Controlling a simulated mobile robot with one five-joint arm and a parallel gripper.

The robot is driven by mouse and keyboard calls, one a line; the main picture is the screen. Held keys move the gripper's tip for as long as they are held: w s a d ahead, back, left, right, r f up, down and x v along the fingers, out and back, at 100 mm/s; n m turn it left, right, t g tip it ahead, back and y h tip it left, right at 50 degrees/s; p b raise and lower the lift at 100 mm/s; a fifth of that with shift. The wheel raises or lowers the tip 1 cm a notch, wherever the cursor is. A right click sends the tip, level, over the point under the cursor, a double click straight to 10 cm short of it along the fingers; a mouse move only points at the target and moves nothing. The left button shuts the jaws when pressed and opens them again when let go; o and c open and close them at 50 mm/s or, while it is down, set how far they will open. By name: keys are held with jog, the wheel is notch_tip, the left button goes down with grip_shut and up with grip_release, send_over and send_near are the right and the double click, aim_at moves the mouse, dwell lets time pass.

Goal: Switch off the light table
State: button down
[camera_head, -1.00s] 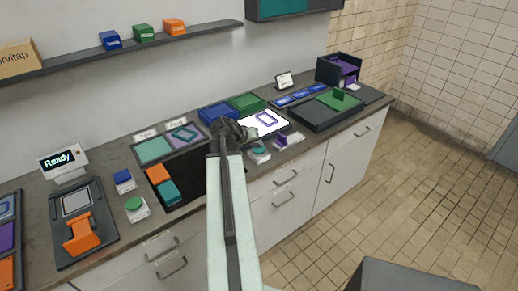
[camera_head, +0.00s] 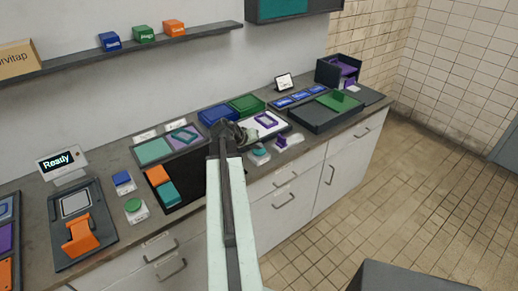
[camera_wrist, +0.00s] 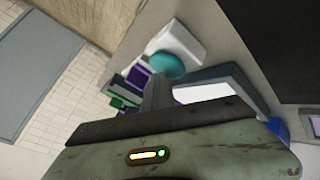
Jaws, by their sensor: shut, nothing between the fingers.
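The light table (camera_head: 283,129) is a dark-framed panel on the counter with a purple rectangular outline piece (camera_head: 265,119) on it. Its surface looks dull white, not glowing, in the head view. A teal round button (camera_head: 259,149) on a white base sits in front of it. In the wrist view the teal button (camera_wrist: 165,66) and its white base (camera_wrist: 178,42) show just beyond the fingers. My gripper (camera_head: 249,133) is shut and empty, by the table's front left corner and close to the button. Whether it touches the button is unclear.
Blue (camera_head: 216,114) and green (camera_head: 246,103) trays stand behind. A small purple item on a white base (camera_head: 284,142) is right of the teal button. A green button (camera_head: 133,205) and a blue one (camera_head: 122,178) are further left. A large dark tray (camera_head: 318,117) lies to the right.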

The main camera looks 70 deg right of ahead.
aim_at(257, 151)
jog(key=shift+r+p, duration=0.55)
jog(key=shift+r, duration=0.15)
notch_tip(257, 151, up, 6)
jog(key=p, duration=0.6)
